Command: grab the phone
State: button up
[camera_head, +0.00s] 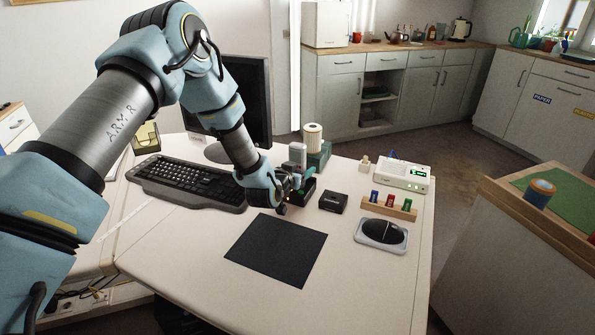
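My gripper (284,198) is low over the desk, between the keyboard's right end and a small dark open box (308,187). Its fingers are small and dark here, and I cannot tell whether they are open or shut or hold anything. I cannot pick out a phone with certainty.
A black keyboard (190,180) and a monitor (255,95) stand left. A black mat (277,250) lies in front. A small black box (333,201), a wooden rack (389,206) with coloured pieces and a pale cylinder (312,135) stand around. The front right desktop is clear.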

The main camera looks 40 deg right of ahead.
grip_shut()
jog(key=shift+r, duration=0.15)
